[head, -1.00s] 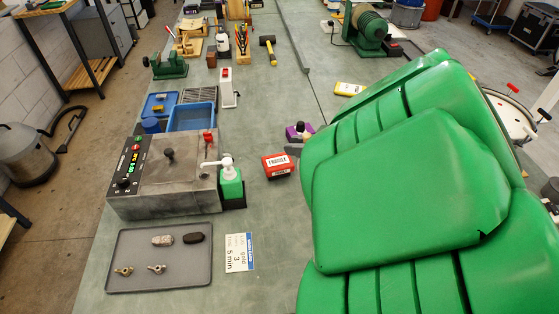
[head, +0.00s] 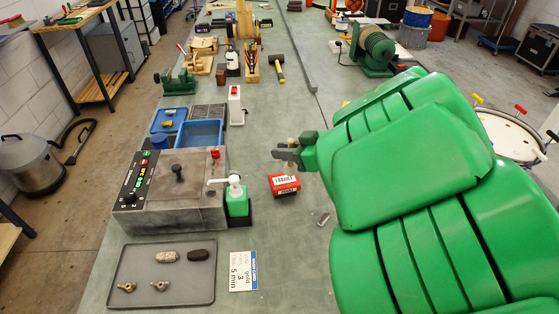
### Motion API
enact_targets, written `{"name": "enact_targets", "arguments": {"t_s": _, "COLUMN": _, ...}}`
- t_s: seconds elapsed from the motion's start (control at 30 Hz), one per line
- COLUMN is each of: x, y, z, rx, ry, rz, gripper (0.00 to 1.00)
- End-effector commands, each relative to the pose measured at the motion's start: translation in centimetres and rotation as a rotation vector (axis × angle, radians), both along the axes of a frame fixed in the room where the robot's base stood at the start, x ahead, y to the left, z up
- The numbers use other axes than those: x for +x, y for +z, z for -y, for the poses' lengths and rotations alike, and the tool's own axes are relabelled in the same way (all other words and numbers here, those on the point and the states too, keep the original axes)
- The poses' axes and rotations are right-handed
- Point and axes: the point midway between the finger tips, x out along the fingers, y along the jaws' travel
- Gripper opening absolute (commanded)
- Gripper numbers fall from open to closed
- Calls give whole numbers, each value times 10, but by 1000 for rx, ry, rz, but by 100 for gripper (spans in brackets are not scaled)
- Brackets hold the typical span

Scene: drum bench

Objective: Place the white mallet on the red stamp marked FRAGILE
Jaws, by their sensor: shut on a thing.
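The red stamp marked FRAGILE (head: 285,185) lies on the grey-green bench, right of the green pump bottle, with its white label up. My gripper (head: 284,154) is above and just behind it, reaching in from the right. It is shut on a small pale thing (head: 290,169), which seems to be the white mallet. A beige end shows above the jaws and a pale part below them, close over the stamp's back edge. I cannot tell whether it touches the stamp. The jaws hide its middle.
My green arm covers the bench's right side. A grey machine with a pump bottle (head: 236,200) stands left of the stamp. A grey tray (head: 128,290) and a sign card (head: 243,272) lie in front. A small pale object (head: 323,219) lies to the right. A yellow-headed hammer (head: 277,66) lies behind.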

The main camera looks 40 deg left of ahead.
Motion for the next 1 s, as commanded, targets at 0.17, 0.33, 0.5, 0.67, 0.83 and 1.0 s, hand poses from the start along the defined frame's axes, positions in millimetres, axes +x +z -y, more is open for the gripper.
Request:
{"name": "enact_targets", "arguments": {"t_s": 0.17, "x": 13, "y": -9, "z": -16, "rx": 1, "ry": -1, "rz": 1, "gripper": 0}}
{"name": "enact_targets", "arguments": {"t_s": 0.33, "x": 21, "y": -26, "z": -25, "rx": -1, "ry": -1, "rz": -4, "gripper": 0}}
{"name": "enact_targets", "arguments": {"t_s": 0.5, "x": 28, "y": -40, "z": -36, "rx": 1, "ry": 1, "rz": -1, "gripper": 0}}
{"name": "enact_targets", "arguments": {"t_s": 0.67, "x": 35, "y": -54, "z": -44, "rx": -1, "ry": 0, "rz": 0, "gripper": 0}}
{"name": "enact_targets", "arguments": {"t_s": 0.83, "x": 39, "y": -60, "z": -48, "rx": -1, "ry": -1, "rz": 1, "gripper": 0}}
{"name": "enact_targets", "arguments": {"t_s": 1.0, "x": 41, "y": -63, "z": -50, "rx": -1, "ry": -1, "rz": 1, "gripper": 0}}
